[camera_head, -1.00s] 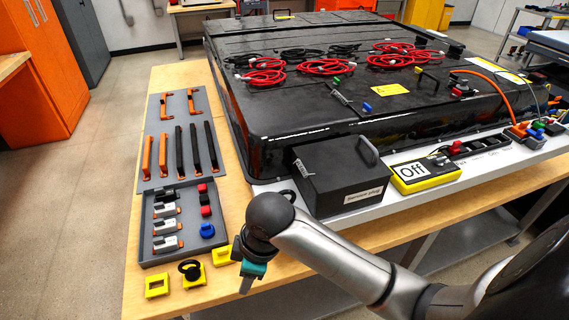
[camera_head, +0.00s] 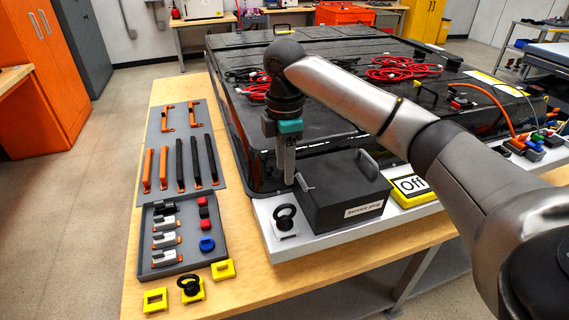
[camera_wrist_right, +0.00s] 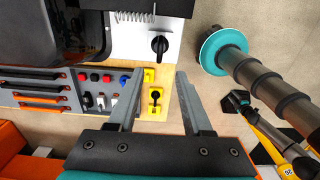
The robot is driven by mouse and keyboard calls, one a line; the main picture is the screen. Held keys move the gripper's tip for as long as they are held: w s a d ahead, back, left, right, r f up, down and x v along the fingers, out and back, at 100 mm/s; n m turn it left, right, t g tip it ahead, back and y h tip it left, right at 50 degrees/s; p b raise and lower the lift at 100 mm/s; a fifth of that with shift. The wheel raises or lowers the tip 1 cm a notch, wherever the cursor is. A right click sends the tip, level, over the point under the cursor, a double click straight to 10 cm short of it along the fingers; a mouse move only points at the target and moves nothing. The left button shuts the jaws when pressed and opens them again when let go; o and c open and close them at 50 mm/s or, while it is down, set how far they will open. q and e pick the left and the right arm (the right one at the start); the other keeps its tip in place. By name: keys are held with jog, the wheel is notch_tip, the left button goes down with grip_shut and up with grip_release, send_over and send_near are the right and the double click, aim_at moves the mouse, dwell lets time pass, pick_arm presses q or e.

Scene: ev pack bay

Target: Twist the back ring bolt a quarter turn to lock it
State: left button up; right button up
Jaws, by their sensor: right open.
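A black ring bolt (camera_head: 286,218) stands upright on a white square at the near left corner of the pack's white ledge, left of the service plug box. It also shows in the right wrist view (camera_wrist_right: 159,44). A second black ring bolt (camera_head: 189,286) stands in a yellow block at the table's front; the wrist view shows it too (camera_wrist_right: 156,96). My right gripper (camera_head: 289,181) points down, above and apart from the ledge bolt. In the wrist view its fingers (camera_wrist_right: 160,62) are spread and empty, with the ledge bolt between and beyond their tips. My left gripper is not in view.
The black service plug box (camera_head: 345,200) with a raised handle stands close right of the ledge bolt. The yellow Off meter (camera_head: 410,190) is further right. A grey parts tray (camera_head: 178,262) and empty yellow blocks (camera_head: 156,300) lie left and in front.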

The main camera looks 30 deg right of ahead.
aim_at(285, 221)
notch_tip(285, 221, down, 15)
jog(key=shift+b, duration=0.75)
grip_shut()
jog(key=shift+r+n+p, duration=0.1)
jog(key=shift+n+p, duration=0.25)
jog(key=shift+n, duration=0.15)
jog(key=shift+n+p, duration=0.55)
jog(key=shift+n, duration=0.65)
jog(key=n, duration=0.3)
jog(key=shift+p, duration=0.35)
